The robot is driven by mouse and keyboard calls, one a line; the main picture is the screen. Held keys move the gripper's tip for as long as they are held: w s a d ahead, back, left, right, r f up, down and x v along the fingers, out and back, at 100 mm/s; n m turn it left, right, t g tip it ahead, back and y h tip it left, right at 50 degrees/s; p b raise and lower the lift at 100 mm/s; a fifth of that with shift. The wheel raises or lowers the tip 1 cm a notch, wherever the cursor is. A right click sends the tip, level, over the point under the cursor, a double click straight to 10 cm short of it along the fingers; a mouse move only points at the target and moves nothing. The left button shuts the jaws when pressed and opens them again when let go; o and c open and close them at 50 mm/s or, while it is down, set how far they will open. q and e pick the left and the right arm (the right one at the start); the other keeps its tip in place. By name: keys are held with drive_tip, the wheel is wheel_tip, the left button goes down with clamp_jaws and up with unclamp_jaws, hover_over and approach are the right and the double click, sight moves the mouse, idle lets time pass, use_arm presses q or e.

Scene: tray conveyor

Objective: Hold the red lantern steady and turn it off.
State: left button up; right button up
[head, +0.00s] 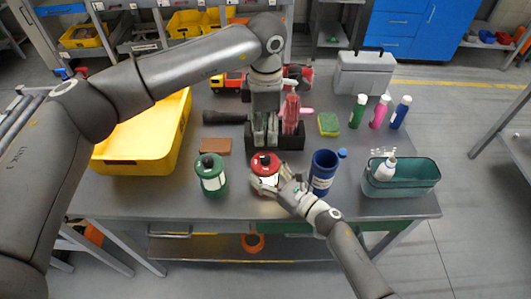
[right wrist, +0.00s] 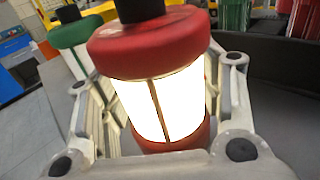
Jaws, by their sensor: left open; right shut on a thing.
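The red lantern (head: 265,160) stands upright near the front middle of the grey table. It has a red cap with a black knob on top. In the right wrist view the lantern (right wrist: 150,45) fills the middle, and its window glows bright white. My right gripper (head: 272,184) is shut around the lantern's body from the front right. My left gripper (head: 264,138) points down, open and empty, just behind and above the lantern's cap. It is not visible in the right wrist view.
A green lantern (head: 212,176) stands left of the red one. A blue cup (head: 322,172) is to the right, and a teal bin (head: 402,178) is farther right. A dark caddy (head: 292,140) stands behind. A yellow bin (head: 140,140) is at left.

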sight(265, 157)
use_arm(q)
wheel_tip(265, 157, down, 10)
drive_tip(key=shift+f, duration=0.1)
idle(0.4)
clamp_jaws()
